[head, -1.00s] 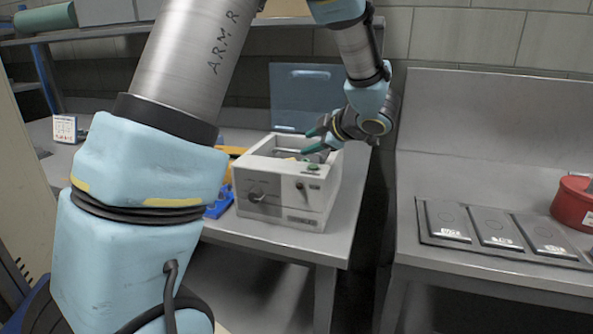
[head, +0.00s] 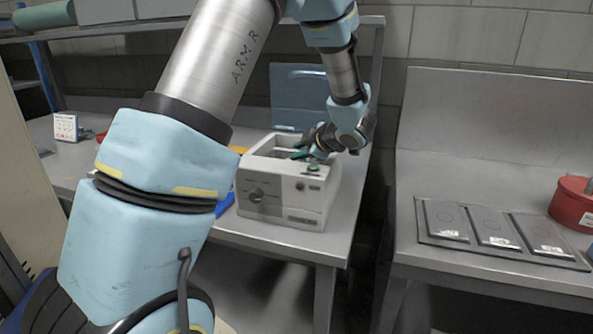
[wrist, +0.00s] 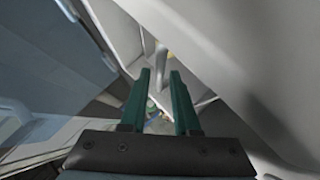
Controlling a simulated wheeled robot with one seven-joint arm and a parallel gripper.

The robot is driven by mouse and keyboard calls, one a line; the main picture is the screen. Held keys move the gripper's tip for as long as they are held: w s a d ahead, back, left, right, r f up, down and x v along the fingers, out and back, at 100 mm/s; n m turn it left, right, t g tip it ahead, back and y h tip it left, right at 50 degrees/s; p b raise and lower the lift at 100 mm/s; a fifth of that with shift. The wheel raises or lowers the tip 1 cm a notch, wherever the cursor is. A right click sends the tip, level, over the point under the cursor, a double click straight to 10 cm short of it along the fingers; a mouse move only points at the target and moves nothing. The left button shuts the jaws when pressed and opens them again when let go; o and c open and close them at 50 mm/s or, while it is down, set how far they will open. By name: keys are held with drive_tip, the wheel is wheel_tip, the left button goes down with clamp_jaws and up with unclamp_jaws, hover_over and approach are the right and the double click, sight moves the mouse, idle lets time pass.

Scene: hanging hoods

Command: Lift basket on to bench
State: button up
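A white box-shaped machine (head: 285,208) with a knob and buttons on its front stands on the grey bench (head: 342,215), its top open. The blue lid (head: 297,95) stands raised behind it. My gripper (head: 298,154) is over the machine's opening, with its green fingers reaching to the left. In the wrist view my gripper (wrist: 160,73) has its two fingers apart with a gap between them. A pale upright bar (wrist: 161,63) shows just beyond the fingertips, inside the opening. I cannot tell whether it belongs to the basket. The basket is not clearly seen.
Another grey bench (head: 480,180) on the right holds a dark tray of flat plates (head: 495,232) and a red round container (head: 573,205). A dark gap separates the benches. A small white sign (head: 65,127) stands on the left. A shelf runs above the left bench.

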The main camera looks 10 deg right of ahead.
clamp_jaws()
idle(1.1)
